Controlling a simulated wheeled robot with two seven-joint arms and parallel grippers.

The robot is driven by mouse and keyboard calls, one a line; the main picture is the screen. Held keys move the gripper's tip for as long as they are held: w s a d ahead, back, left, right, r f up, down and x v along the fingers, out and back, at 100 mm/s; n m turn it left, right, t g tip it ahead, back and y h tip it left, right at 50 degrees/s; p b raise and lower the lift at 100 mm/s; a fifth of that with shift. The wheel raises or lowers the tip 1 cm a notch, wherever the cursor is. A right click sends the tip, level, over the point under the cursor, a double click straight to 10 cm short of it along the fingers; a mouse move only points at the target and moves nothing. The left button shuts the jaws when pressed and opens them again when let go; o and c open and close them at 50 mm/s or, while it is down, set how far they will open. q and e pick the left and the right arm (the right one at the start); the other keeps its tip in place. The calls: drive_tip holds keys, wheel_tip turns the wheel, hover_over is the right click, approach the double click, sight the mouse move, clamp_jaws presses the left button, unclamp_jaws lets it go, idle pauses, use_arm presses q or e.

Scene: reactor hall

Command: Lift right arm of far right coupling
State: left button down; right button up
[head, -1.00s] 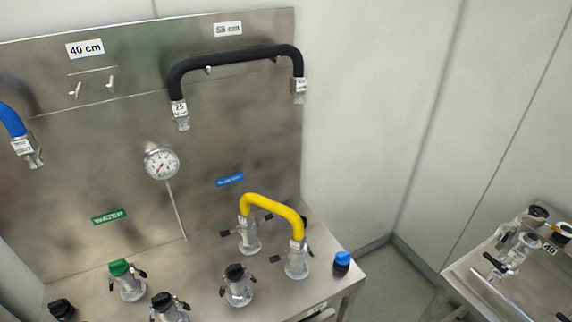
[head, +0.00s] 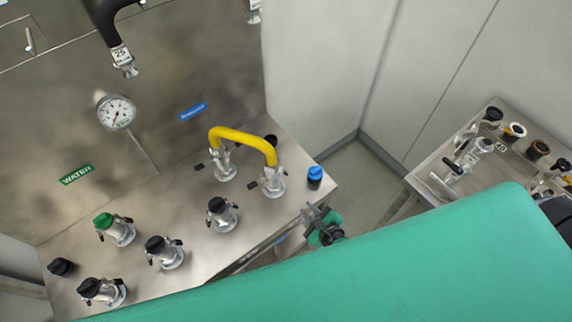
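The far right coupling (head: 272,182) is a silver fitting on the steel bench, under the right end of a yellow hose (head: 243,137). A small black lever arm shows on its left side; its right arm is hard to make out. A second coupling (head: 223,165) holds the hose's left end. My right gripper (head: 314,213) is at the bench's front right edge, right of and nearer than the far right coupling and apart from it. Its grey fingers are small and partly hidden, so I cannot tell their opening. My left gripper is out of view.
A blue-capped fitting (head: 315,175) stands right of the coupling, close to my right gripper. Several black- and green-capped couplings (head: 222,213) stand on the bench to the left. A second steel table (head: 430,172) with fittings stands at right, across a floor gap.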

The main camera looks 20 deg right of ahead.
sight(287, 174)
drive_tip(key=shift+m+t, duration=0.4)
drive_tip(key=shift+m, duration=0.5)
drive_tip(key=w+b, duration=0.1)
drive_tip(key=w, duration=0.3)
drive_tip(key=w+a+b, duration=0.1)
drive_tip(key=w, duration=0.4)
drive_tip(key=w+a+f+b, duration=0.1)
drive_tip(key=w, duration=0.4)
clamp_jaws()
